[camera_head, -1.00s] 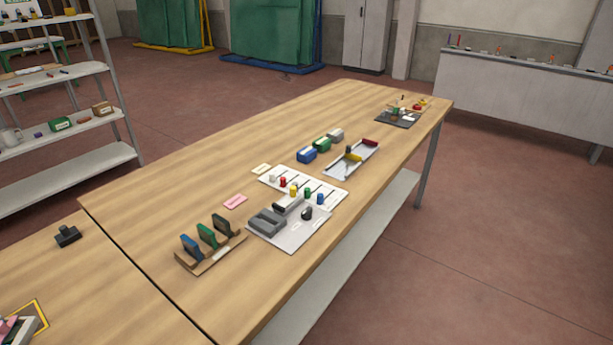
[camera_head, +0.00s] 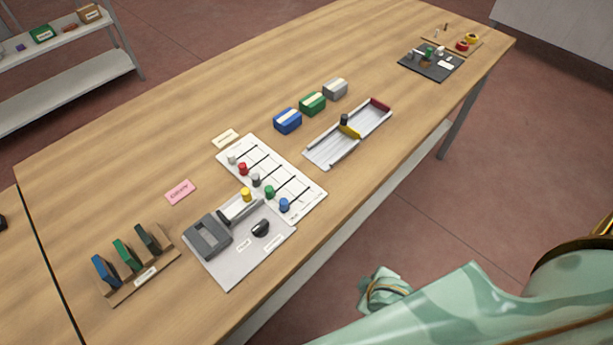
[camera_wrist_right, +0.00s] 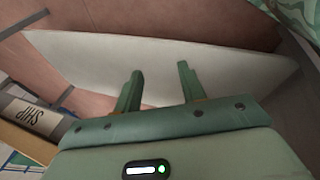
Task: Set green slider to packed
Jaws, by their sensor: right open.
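The green slider (camera_head: 270,191) is a small round knob on the white slider board (camera_head: 307,205), in the middle of the head view. It sits between the yellow knob (camera_head: 246,195) and the blue knob (camera_head: 284,204), near the board's front side. The board's printing is too small to read. My right gripper (camera_wrist_right: 160,88) is open in the right wrist view, with nothing between its green fingers. It is away from the slider, over a pale flat panel (camera_wrist_right: 90,62). My left gripper is not in view.
A grey plate with a dark block (camera_head: 207,236) adjoins the board's near side. A rack with coloured blocks (camera_head: 145,276) stands left of it. Coloured boxes (camera_head: 312,103) and a metal tray (camera_head: 350,131) lie beyond. Bare tabletop (camera_head: 120,170) lies left.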

